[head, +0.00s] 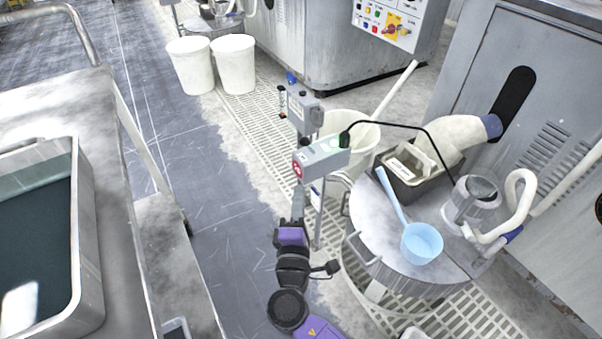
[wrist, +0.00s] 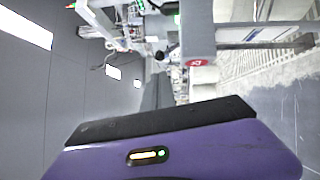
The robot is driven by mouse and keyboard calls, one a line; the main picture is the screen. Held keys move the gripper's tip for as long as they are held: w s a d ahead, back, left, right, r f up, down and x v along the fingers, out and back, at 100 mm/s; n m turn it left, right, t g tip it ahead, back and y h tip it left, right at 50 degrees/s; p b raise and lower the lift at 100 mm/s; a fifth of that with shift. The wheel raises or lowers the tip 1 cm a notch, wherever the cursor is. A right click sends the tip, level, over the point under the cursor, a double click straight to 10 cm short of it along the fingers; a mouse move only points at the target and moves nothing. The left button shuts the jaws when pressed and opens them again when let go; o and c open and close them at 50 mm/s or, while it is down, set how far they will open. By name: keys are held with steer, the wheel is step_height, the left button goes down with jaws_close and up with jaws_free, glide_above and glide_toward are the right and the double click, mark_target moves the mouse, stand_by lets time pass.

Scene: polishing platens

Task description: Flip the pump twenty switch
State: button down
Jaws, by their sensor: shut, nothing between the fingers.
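A grey box (head: 324,156) on a thin post stands at the centre of the head view. It has a green light on top and a round red-and-white mark on its left end. A second grey box (head: 302,114) sits above and behind it. I cannot read a pump twenty label on either, and no switch lever is clear. My gripper (head: 298,196), beyond the purple wrist, is shut and empty just below the red mark; I cannot tell if it touches. In the wrist view the red mark (wrist: 197,62) lies ahead, right of my grey fingers (wrist: 157,92).
Right of the post, a round metal drum table (head: 375,225) holds a blue ladle (head: 421,243), a dark tray (head: 423,184) and a pump with a hose. A black cable runs from the box over it. A steel tank (head: 90,250) stands left. The floor between is clear.

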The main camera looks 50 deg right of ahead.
mark_target(304, 144)
steer(key=b+x, duration=0.1)
steer(key=x, duration=1.2)
steer(key=shift+w+d, duration=0.1)
steer(key=shift+w, duration=0.05)
steer(key=shift+r, duration=0.15)
